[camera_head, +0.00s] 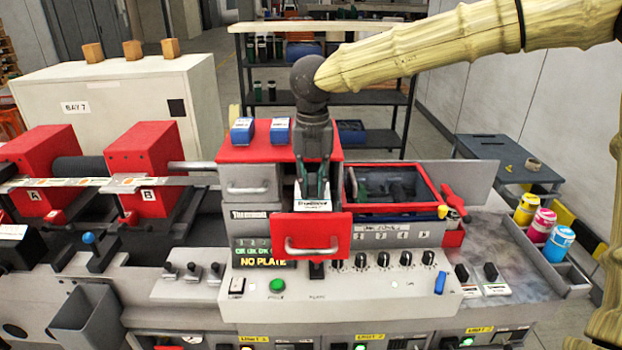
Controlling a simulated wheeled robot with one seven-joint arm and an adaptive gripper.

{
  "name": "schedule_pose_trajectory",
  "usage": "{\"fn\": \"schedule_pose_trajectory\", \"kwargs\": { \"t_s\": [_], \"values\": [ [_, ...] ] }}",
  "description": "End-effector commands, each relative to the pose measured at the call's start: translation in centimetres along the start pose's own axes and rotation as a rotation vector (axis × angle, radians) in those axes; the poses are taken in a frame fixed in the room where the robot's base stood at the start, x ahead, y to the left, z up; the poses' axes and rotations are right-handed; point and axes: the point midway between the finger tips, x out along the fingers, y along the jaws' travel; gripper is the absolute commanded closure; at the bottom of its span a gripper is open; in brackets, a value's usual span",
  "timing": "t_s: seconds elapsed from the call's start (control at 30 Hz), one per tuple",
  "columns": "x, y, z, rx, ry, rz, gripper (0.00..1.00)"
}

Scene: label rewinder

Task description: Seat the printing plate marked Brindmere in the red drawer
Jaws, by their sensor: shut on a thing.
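My gripper (314,196) points straight down and is shut on a white plate (313,210) with dark lettering too small to read surely. The red drawer (312,236) is pulled out of the machine's front, with a pale handle on its red face. The plate is right behind the top edge of that face, at or just above the drawer's opening. The face hides the plate's lower part and the drawer floor, so I cannot tell whether the plate touches the floor.
The panel display (262,257) reads "NO PLATE". Two blue blocks (242,130) (280,130) sit on the red top left of my gripper. A red-framed window box (392,185) stands close on the right. Knobs and a green button (278,285) lie below the drawer.

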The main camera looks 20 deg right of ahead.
Motion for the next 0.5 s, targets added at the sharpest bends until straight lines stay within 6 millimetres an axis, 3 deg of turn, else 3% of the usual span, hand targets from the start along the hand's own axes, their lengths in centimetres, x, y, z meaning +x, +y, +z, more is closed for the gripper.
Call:
{"fn": "schedule_pose_trajectory", "kwargs": {
  "t_s": [0.5],
  "values": [
    [3.8,0.2,0.3,-0.003,0.004,-0.002,1.0]
  ]
}}
